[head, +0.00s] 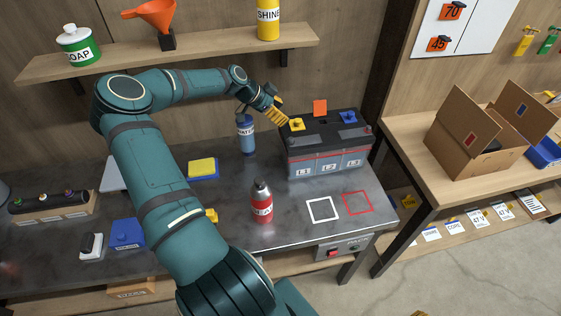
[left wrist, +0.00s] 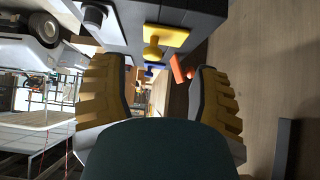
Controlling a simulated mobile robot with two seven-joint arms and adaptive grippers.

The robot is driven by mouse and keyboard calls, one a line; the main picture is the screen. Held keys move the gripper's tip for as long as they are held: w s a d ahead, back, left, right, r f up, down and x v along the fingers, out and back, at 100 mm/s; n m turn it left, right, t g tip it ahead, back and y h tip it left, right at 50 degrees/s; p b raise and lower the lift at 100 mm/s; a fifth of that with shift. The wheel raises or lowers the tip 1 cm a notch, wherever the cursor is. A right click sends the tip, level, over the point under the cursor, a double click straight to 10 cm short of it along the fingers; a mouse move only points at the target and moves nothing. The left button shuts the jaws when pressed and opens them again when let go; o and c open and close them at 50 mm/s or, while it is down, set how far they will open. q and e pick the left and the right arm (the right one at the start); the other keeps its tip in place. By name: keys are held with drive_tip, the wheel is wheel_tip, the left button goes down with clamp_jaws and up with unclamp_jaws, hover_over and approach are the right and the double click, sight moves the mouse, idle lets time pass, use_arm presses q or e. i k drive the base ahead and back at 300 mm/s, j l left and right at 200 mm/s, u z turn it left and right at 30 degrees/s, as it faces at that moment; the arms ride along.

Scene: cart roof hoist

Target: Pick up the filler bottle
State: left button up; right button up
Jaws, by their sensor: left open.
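A blue bottle (head: 247,136) with a pale label stands upright on the metal bench at the back, left of the battery. A red bottle (head: 262,203) with a dark cap stands nearer the front. Neither label reads clearly, so I cannot tell for certain which is the filler bottle. My left gripper (head: 276,113) is open and empty, above and right of the blue bottle, near the battery's left top edge. Its yellow ribbed fingers show apart in the left wrist view (left wrist: 158,92). No bottle can be made out between them there. My right gripper is not in view.
The grey battery (head: 322,143) has a yellow cap (head: 296,124) and an orange tag (head: 320,106) on top. A wall shelf (head: 190,52) hangs above. White (head: 322,209) and red (head: 357,203) squares mark the bench's clear right front. A cardboard box (head: 473,148) stands on the right table.

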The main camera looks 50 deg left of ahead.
sight(247, 140)
drive_tip(key=k+l, duration=0.25)
drive_tip(key=l, duration=0.15)
drive_tip(key=k+l, duration=0.25)
drive_tip(key=l, duration=0.2)
drive_tip(key=k+l, duration=0.2)
drive_tip(key=l, duration=0.2)
